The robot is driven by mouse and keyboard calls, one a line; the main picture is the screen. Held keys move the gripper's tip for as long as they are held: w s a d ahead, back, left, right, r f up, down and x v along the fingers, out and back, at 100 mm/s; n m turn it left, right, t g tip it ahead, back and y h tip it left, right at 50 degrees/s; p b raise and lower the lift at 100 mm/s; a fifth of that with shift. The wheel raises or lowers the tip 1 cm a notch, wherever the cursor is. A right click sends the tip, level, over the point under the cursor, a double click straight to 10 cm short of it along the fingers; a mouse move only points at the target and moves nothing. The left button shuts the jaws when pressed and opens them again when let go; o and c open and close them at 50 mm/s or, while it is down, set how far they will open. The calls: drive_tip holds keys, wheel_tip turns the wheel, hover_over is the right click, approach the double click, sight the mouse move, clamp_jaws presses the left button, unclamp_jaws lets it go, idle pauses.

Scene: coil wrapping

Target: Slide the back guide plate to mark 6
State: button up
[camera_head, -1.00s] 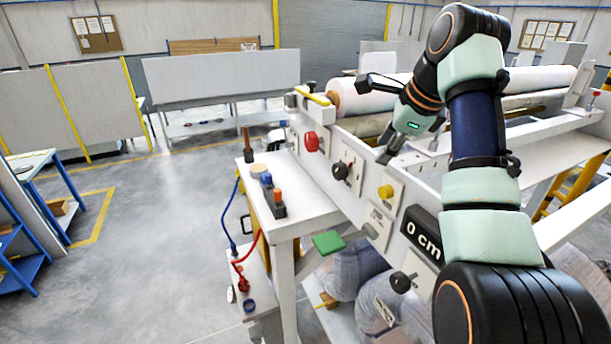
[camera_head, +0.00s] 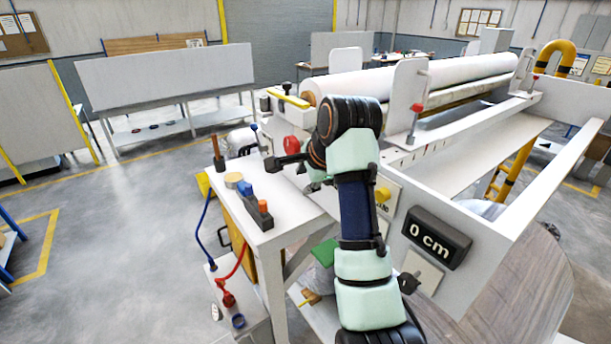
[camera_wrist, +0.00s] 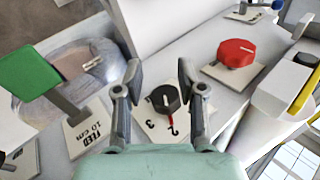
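Two upright white guide plates stand on the rail at the machine's right side: a near one (camera_head: 408,90) and a far one (camera_head: 523,72). Each has a red-tipped clamp or handle beside it. I cannot tell for certain which is the back one. Small marks on the rail (camera_head: 432,146) are too small to read. Contact cannot be told.
A red knob (camera_wrist: 236,53), a green paddle (camera_wrist: 28,80) and a "FEED 10 cm" label (camera_wrist: 92,128) are near my gripper. A "0 cm" display (camera_head: 436,238) is on the front panel. A side table (camera_head: 262,225) holds small tools. A white roll (camera_head: 420,82) spans the machine.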

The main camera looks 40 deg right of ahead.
idle(0.4)
drive_tip(key=s+a+f+n+t+p, duration=0.1)
drive_tip(key=a+f+n+t, duration=0.1)
drive_tip(key=a+f+n, duration=0.65)
drive_tip(key=s+a+f+n+t+p, duration=0.1)
drive_tip(key=a+f+n, duration=0.25)
drive_tip(key=a, duration=0.95)
drive_tip(key=s+a+f+n+t+y, duration=0.1)
drive_tip(key=s+a+n+t+y, duration=0.1)
drive_tip(key=s+a+n, duration=0.7)
drive_tip(key=s+a, duration=0.4)
drive_tip(key=s, duration=0.2)
drive_tip(key=shift+s+f+t, duration=0.15)
drive_tip(key=shift+f+t, duration=0.05)
drive_tip(key=shift+t, duration=0.1)
